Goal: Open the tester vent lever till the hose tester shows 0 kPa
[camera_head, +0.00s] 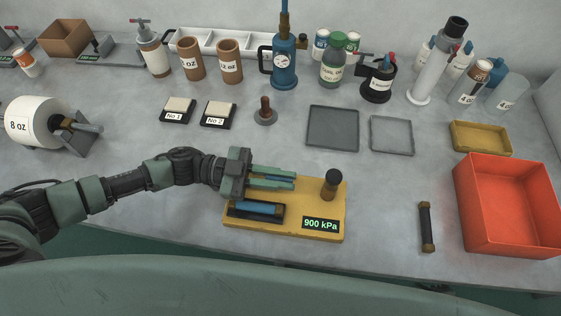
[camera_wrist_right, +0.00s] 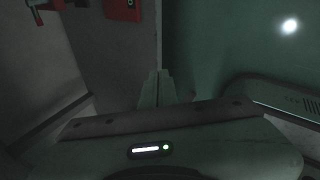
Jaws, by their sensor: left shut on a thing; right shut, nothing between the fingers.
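The yellow hose tester (camera_head: 288,225) lies on the bench near its front edge, and its display (camera_head: 321,224) reads 900 kPa. A blue hose piece (camera_head: 257,208) lies in the dark cradle on its left side. A dark round-topped post (camera_head: 331,185) stands at its right rear. My left gripper (camera_head: 292,180) is over the tester's rear, shut on a narrow blue part mostly hidden by its fingers; I cannot tell for sure whether this is the vent lever. My right gripper (camera_wrist_right: 157,88) is shut and empty in the right wrist view, away from the tester.
A short dark hose with brass ends (camera_head: 427,227) lies right of the tester, beside a red bin (camera_head: 508,205). Two grey trays (camera_head: 333,128) and a brown-handled stamp (camera_head: 265,112) are behind it. The bench between tester and short hose is clear.

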